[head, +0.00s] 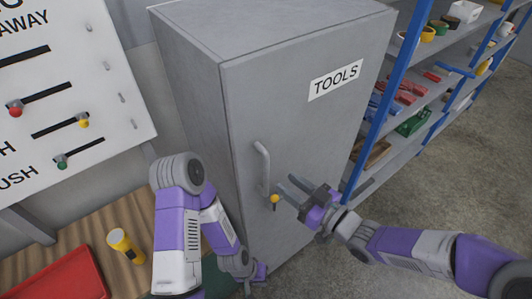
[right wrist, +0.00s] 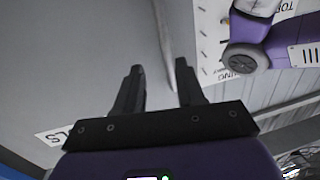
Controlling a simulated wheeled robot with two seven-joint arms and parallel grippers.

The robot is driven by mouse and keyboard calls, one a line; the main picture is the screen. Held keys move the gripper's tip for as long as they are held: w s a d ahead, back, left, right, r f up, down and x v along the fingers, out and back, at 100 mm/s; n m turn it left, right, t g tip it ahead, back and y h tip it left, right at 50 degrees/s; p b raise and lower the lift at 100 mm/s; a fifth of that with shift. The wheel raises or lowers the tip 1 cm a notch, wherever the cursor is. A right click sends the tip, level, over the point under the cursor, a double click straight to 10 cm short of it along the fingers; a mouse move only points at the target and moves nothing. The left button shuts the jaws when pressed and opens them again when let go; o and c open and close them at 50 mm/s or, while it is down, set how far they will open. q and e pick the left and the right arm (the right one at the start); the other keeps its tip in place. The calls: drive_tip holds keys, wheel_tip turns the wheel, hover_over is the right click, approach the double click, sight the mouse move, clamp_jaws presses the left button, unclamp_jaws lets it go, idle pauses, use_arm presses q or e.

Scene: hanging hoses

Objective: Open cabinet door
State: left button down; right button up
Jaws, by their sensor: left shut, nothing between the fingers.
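The grey cabinet (head: 190,60) stands upright with its door (head: 300,125) closed and a TOOLS label (head: 335,81) near the top. A vertical light grey handle (head: 262,167) is on the door's left side. A key with a yellow tag (head: 275,199) is just below it. My right gripper (head: 285,183) is open and empty, just right of the handle's lower end and not around it. In the right wrist view the handle (right wrist: 164,45) lies beyond the gap between the parted fingers (right wrist: 158,67). My left gripper (head: 259,274) is shut and empty, low by the cabinet's base, partly hidden.
A wooden bench (head: 80,230) at left holds a red tray (head: 62,276) and a yellow flashlight (head: 124,244). A board with sliders (head: 65,100) is above it. Blue-framed shelves (head: 385,95) stand close to the cabinet's right. Floor (head: 450,150) at right is clear.

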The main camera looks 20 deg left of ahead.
sight(268, 170)
drive_tip(key=shift+s+a+r+n+g+y, duration=0.15)
drive_tip(key=shift+a+r+n+g+y, duration=0.1)
drive_tip(key=shift+a+r, duration=0.2)
drive_tip(key=shift+s+a+r+n+g+y, duration=0.15)
drive_tip(key=shift+a+r+n, duration=0.15)
drive_tip(key=shift+r, duration=0.25)
drive_tip(key=x, duration=0.5)
drive_tip(key=shift+w+a+f, duration=0.1)
drive_tip(key=shift+w+f, duration=0.05)
drive_tip(key=shift+w, duration=0.05)
drive_tip(key=shift+w+a, duration=0.35)
drive_tip(key=shift+a, duration=0.2)
clamp_jaws()
